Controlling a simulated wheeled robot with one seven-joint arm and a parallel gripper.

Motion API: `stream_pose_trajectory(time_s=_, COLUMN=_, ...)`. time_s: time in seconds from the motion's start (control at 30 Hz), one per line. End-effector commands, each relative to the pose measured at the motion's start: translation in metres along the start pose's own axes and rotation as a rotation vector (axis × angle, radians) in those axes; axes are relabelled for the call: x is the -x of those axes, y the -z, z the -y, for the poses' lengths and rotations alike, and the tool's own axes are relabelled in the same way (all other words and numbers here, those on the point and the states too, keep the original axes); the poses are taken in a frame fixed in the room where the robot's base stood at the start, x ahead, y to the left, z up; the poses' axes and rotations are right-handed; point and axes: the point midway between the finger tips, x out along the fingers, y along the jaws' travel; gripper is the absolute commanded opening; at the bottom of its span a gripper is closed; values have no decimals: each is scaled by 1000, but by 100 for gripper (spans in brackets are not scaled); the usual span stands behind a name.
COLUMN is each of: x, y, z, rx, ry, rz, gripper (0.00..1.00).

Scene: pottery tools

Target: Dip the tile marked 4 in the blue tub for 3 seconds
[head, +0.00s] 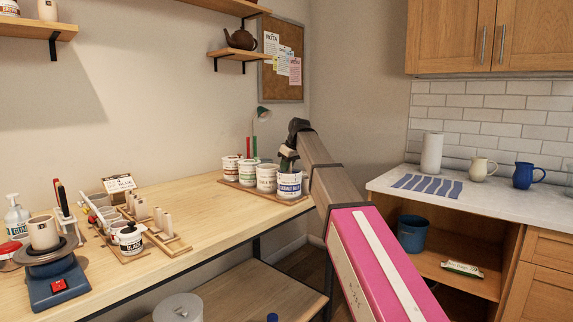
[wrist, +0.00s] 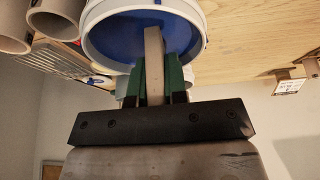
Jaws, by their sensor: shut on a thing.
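My gripper (head: 288,158) is above the blue tub (head: 290,186), a white pot labelled as cobalt blue at the right end of a row. In the wrist view, its green fingers (wrist: 158,80) are shut on a pale, narrow tile (wrist: 154,62). The tile's far end lies across the blue glaze inside the tub (wrist: 98,42). I cannot tell whether that end touches the glaze or how deep it is. The number on the tile does not show.
Other glaze tubs (head: 267,178) stand in a row left of the blue tub on a wooden board. Pale upright pieces (head: 166,226) stand in a wooden rack near a black-labelled pot (head: 130,240). A wheel with a cup (head: 43,233) is at far left.

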Motion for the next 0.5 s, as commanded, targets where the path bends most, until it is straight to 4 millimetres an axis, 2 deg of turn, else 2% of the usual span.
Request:
stream_pose_trajectory(time_s=0.3, x=-17, y=-8, z=0, rx=0, ry=0, rz=0, gripper=0)
stream_pose_trajectory(time_s=0.5, x=-20, y=-8, z=0, rx=0, ry=-1, rz=-1, gripper=0)
